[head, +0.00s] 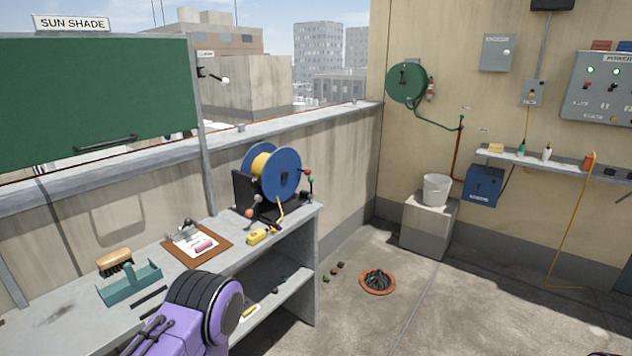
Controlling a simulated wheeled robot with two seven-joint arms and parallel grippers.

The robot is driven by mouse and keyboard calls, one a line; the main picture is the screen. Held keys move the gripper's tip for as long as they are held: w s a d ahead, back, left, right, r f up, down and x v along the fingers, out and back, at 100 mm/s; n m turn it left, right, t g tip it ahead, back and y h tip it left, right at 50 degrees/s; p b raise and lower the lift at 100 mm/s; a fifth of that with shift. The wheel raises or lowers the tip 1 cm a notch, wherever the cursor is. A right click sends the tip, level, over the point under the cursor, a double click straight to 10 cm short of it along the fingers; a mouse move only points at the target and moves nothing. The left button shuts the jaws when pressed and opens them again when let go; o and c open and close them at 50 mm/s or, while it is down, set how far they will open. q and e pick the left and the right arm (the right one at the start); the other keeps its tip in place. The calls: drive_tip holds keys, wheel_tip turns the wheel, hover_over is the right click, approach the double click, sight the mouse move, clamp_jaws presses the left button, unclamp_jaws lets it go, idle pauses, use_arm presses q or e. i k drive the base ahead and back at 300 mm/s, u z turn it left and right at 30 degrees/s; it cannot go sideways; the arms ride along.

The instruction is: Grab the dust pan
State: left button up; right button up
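The dust pan looks to be the teal, open-topped piece (128,286) on the near left part of the grey workbench (60,318). A wooden-backed brush (114,262) with dark bristles is right behind it; I cannot tell whether they touch. A short dark bar (150,298) lies at its front right, perhaps its handle. A purple arm link of mine with a dark ribbed joint covers the bench front just right of it. No gripper fingers of either arm show.
A lower shelf (270,300) holds small items. An orange-rimmed drain (378,281) lies in the open floor.

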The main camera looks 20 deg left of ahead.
sight(133, 282)
drive_tip(key=u, duration=0.95)
drive_tip(key=i, duration=0.95)
drive_tip(key=u, duration=0.85)
